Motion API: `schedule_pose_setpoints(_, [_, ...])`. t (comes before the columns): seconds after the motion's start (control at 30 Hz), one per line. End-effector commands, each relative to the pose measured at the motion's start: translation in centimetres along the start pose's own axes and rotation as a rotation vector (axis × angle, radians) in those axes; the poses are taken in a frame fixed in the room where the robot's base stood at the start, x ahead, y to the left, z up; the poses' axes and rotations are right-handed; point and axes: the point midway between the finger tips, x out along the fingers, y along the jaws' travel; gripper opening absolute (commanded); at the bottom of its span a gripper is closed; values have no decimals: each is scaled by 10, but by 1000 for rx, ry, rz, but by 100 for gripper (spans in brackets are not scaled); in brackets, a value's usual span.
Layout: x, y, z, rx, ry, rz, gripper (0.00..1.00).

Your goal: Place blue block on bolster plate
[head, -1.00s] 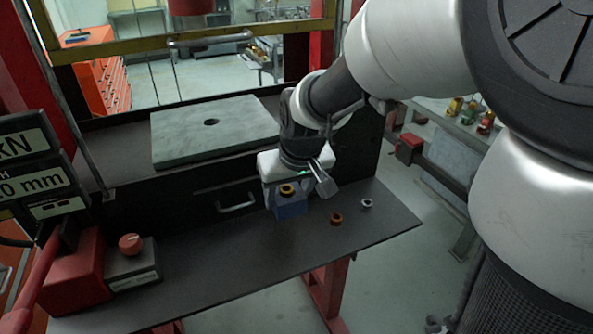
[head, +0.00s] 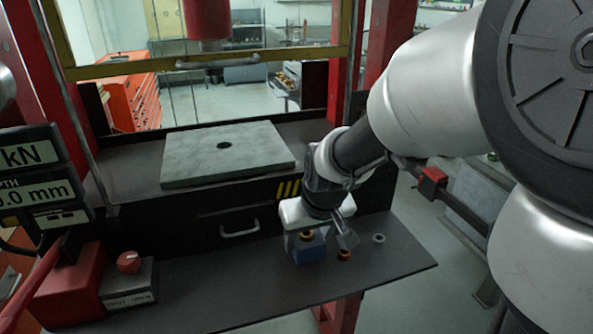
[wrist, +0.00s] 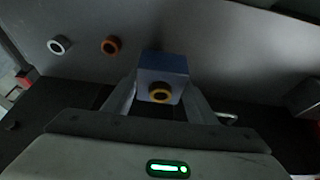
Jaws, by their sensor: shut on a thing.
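The blue block (head: 309,249) is between the fingers of my gripper (head: 322,240), over the dark front shelf. It carries a brass-coloured ring on one face. In the wrist view the blue block (wrist: 163,72) sits between the two fingers of my gripper (wrist: 160,100), which are shut on it. Whether the block still touches the shelf is hard to tell. The bolster plate (head: 228,158) is the grey-green slab with a dark central hole, behind and to the left of my gripper. Its top is bare.
An orange-brown ring (head: 344,255) and a grey ring (head: 379,239) lie on the shelf (head: 230,290) right of the block. A control box with a red knob (head: 128,262) stands at left. The yellow guard bar (head: 130,67) and red ram (head: 207,18) are above the plate.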

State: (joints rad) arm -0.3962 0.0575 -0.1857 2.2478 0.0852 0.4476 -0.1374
Motion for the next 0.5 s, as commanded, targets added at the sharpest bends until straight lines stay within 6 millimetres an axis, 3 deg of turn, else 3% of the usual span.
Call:
schedule_pose_setpoints(0.37, [32,0,12,1,5,1,0])
schedule_pose_setpoints(0.5, [35,0,12,1,8,1,0])
